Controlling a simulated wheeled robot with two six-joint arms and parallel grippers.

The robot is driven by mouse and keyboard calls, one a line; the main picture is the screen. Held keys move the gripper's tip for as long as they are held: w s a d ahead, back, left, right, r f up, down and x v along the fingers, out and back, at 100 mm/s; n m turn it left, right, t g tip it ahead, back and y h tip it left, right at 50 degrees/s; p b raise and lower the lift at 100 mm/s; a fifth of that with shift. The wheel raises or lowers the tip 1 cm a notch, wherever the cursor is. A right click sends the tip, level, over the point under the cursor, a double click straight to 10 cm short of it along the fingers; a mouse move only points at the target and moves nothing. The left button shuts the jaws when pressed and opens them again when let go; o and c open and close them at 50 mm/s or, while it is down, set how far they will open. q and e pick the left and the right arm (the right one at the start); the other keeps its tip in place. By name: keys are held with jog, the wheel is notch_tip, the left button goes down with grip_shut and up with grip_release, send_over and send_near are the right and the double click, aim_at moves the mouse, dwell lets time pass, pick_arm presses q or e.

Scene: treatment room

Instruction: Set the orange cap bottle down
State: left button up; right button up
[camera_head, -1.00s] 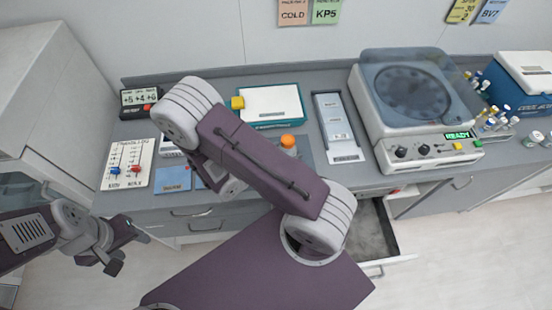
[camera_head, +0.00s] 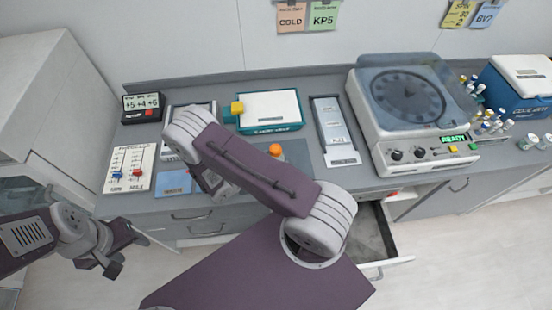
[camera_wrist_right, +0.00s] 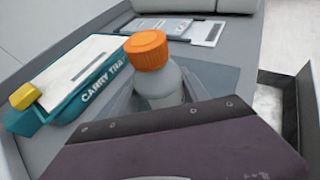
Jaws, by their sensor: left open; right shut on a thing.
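The orange cap bottle shows its orange cap (camera_head: 275,150) in the head view, just beyond my right forearm, which hides the bottle's body. In the right wrist view the bottle (camera_wrist_right: 160,86) has a pale grey body under the orange cap, with its lower part hidden by my purple gripper housing. My right gripper (camera_wrist_right: 158,100) is shut on the bottle; its fingers are mostly hidden. I cannot tell whether the bottle's base touches the counter. My left gripper (camera_head: 121,250) is open and empty, low at the left, in front of the counter and away from the bottle.
A teal carry tray (camera_head: 268,128) with a yellow block (camera_head: 237,107) lies behind the bottle. A grey panel (camera_head: 334,130) and a centrifuge (camera_head: 415,155) stand to the right. A dark grey mat (camera_head: 298,152) shows beside the bottle. An open drawer (camera_head: 375,240) juts out below.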

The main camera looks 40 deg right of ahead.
jog(key=o, duration=1.6)
jog(key=shift+f, duration=0.1)
jog(key=b+v, duration=0.2)
jog(key=v, duration=0.9)
jog(key=s+r+m+g+y, duration=0.3)
jog(key=s+m+g+y, duration=0.2)
jog(key=s+m+y, duration=0.45)
jog(key=w+r+m+t+y, duration=0.1)
jog(key=m, duration=0.2)
jog(key=w+a+r+m+t+y, duration=0.1)
jog(key=w+m+t, duration=0.1)
jog(key=m, duration=0.2)
jog(key=w+a+r+m+t+y, duration=0.1)
jog(key=r+m+y, duration=0.1)
jog(key=m, duration=0.1)
jog(key=shift+w+t, duration=0.15)
jog(key=shift+t, duration=0.15)
